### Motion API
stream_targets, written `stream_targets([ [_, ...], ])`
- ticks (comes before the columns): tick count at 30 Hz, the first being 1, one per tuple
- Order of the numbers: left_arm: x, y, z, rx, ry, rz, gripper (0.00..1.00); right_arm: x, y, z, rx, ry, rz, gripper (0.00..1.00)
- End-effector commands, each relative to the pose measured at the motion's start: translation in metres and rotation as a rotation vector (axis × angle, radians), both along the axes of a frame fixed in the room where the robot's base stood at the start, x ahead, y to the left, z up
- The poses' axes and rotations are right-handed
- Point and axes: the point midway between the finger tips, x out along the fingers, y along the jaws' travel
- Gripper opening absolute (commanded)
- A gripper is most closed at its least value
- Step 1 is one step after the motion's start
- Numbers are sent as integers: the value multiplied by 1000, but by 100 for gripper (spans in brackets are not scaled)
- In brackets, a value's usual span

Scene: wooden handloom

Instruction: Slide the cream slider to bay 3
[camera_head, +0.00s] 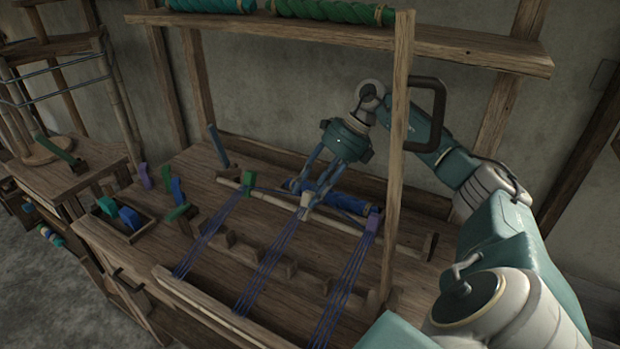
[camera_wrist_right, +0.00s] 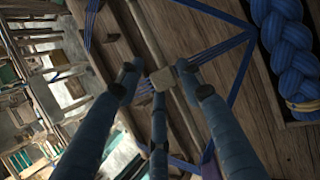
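The cream slider (camera_head: 306,201) sits on a pale rod (camera_head: 275,198) across the loom, between a green slider (camera_head: 248,180) at the left and a purple slider (camera_head: 373,220) at the right. Blue threads run from it toward the front beam. My right gripper (camera_head: 307,189) is down over the cream slider. In the right wrist view, the cream slider (camera_wrist_right: 163,79) lies between its spread fingertips (camera_wrist_right: 160,84), with a gap at the left finger; contact at the right finger is unclear. No bay numbers are readable. My left gripper is out of view.
A blue yarn bundle (camera_head: 338,200) lies just behind the rod. Small wooden blocks (camera_head: 285,268) stand in front of it. A wooden upright (camera_head: 397,160) rises at the right. A tray (camera_head: 108,227) with green and blue pieces is at the left.

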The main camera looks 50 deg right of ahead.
Motion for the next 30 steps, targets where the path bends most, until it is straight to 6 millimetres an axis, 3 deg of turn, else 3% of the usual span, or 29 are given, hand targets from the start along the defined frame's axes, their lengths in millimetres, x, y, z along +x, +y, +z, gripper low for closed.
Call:
stream_targets([
  [5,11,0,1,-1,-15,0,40,-1,-3,-3,-5,7,-5,41],
  [11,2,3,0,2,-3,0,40,-2,-3,-1,-5,8,-5,41],
  [24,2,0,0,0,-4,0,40,-18,-31,54,-2,2,-4,41],
  [30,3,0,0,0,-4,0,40,-22,-36,64,0,2,-2,41],
])
